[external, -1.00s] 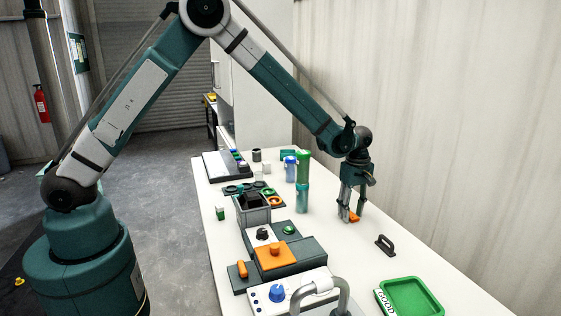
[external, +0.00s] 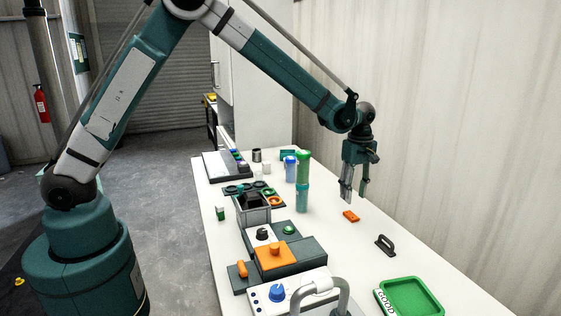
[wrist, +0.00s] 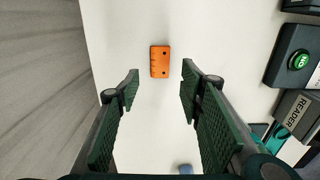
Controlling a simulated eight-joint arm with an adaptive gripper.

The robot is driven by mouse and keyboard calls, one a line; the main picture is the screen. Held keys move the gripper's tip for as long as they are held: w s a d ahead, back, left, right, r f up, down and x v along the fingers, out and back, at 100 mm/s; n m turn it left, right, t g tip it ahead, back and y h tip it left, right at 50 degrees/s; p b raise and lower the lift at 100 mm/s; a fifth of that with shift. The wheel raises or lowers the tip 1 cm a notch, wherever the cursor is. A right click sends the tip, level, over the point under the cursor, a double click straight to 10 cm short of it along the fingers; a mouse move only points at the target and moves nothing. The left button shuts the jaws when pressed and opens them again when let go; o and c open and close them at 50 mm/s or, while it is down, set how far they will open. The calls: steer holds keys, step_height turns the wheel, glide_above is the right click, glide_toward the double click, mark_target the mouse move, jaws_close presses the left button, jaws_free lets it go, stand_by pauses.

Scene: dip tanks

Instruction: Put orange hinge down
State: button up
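The orange hinge (external: 351,216) lies flat on the white table (external: 335,250), on a clear patch left of the black handle. It also shows in the wrist view (wrist: 160,62), with dark holes in its face, beyond the fingertips and between their lines. My gripper (external: 352,200) is above the table and apart from the hinge. In the wrist view my gripper (wrist: 160,80) has its two green ribbed fingers spread wide, with nothing between them.
A black handle (external: 386,244) and a green tray (external: 411,297) marked GOOD stand nearer the camera. Green and blue cylinders (external: 303,180) stand left of my gripper. Control boxes (external: 275,257) line the left side. The wall is at the right.

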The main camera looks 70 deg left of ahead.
steer(key=shift+r, duration=2)
steer(key=shift+s+r, duration=0.1)
steer(key=shift+r, duration=0.05)
steer(key=s+a+r+m+t, duration=0.25)
steer(key=s+r+m, duration=0.55)
steer(key=s+r, duration=1.35)
steer(key=s+f+m+t, duration=0.1)
steer(key=s+m, duration=0.2)
steer(key=s, duration=0.6)
steer(key=s+a+f+m+t, duration=0.1)
steer(key=s+m+t, duration=0.1)
steer(key=s, duration=0.7)
steer(key=s+f+m+t, duration=0.1)
steer(key=s+m, duration=0.4)
steer(key=s, duration=0.4)
steer(key=shift+s+a+f+t, duration=0.2)
steer(key=shift+s+f+t, duration=0.05)
steer(key=shift+t, duration=0.1)
